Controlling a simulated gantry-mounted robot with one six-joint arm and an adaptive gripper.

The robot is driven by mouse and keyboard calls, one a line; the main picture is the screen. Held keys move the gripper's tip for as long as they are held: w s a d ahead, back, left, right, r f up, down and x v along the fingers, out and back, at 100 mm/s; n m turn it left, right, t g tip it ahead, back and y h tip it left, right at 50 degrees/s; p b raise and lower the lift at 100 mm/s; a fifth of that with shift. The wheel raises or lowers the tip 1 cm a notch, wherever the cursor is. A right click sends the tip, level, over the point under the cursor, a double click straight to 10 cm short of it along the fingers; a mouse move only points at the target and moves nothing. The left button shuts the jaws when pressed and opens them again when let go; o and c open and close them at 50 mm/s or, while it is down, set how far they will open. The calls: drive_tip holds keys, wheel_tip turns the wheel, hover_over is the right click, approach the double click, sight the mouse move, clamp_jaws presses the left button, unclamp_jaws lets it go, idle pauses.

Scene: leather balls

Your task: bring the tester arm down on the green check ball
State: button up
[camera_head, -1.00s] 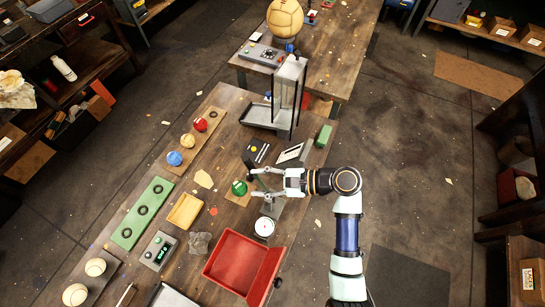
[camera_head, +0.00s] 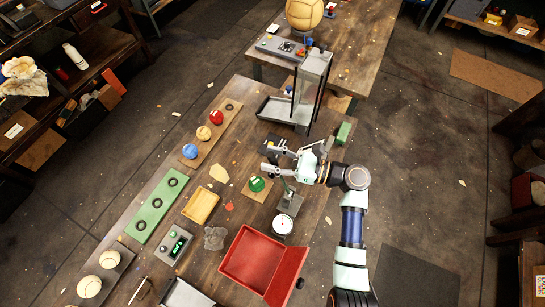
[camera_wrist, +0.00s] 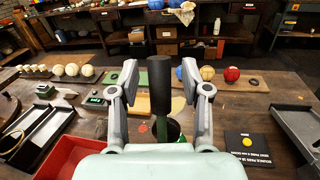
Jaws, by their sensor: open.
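The green check ball (camera_head: 257,184) sits on a small wooden board (camera_head: 249,196). In the wrist view the ball (camera_wrist: 173,131) is mostly hidden. The tester, with a grey base (camera_head: 291,204), stands just right of the ball. In the wrist view a thick dark upright handle (camera_wrist: 159,86), seemingly the tester arm's, stands between my fingers, with gaps on both sides. My gripper (camera_head: 267,161) is open above and behind the ball; its fingers also show in the wrist view (camera_wrist: 160,75). It hides part of the tester arm in the head view.
A white dial gauge (camera_head: 283,224) and an open red box (camera_head: 255,258) are in front of the tester. A tall clear-sided frame (camera_head: 312,88) stands behind.

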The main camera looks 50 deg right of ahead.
clamp_jaws()
drive_tip(key=shift+w, duration=0.1)
idle(0.4)
